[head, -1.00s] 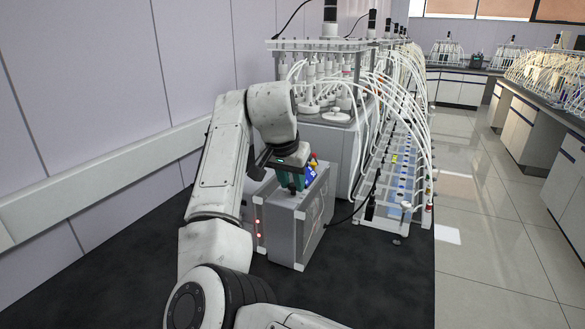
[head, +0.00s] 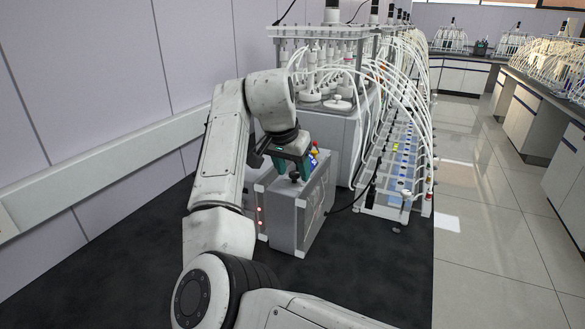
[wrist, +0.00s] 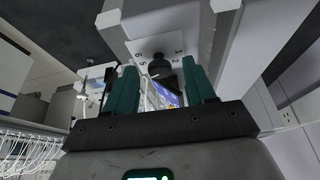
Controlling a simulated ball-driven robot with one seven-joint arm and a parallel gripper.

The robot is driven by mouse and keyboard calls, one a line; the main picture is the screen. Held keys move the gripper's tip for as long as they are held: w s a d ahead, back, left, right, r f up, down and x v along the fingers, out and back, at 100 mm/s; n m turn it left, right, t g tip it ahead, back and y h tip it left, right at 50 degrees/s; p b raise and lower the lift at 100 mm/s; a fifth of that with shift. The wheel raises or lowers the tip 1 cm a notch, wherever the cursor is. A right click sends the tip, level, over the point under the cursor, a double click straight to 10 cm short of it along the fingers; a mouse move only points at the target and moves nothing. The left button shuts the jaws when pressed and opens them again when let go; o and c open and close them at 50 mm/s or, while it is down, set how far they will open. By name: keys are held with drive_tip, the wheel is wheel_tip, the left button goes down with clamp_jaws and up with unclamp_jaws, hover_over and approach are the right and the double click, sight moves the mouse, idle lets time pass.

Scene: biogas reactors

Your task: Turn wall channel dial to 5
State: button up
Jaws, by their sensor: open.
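The dial is a small black knob (wrist: 158,66) on a white plate marked with digits; 1, 2, 5 and 6 are legible in the wrist view. Which digit it points to I cannot tell. In the head view the knob (head: 294,176) sits on top of the grey box (head: 287,228). My gripper (wrist: 159,68) is open, with one teal finger on each side of the knob in the wrist view. Whether the fingers touch it I cannot tell. In the head view my gripper (head: 291,163) is right at the knob, partly hiding the box top.
Blue, yellow and red items (head: 314,159) stand behind the knob on the box. A reactor (head: 335,130) with many white tubes stands behind, and a tube rack (head: 400,185) is to the right. The wall (head: 90,90) is at left. The dark bench top (head: 370,270) is clear in front.

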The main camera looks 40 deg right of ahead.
drive_tip(key=v, duration=1)
drive_tip(key=shift+a+r, duration=0.2)
drive_tip(key=shift+r, duration=0.1)
drive_tip(key=shift+s, duration=0.1)
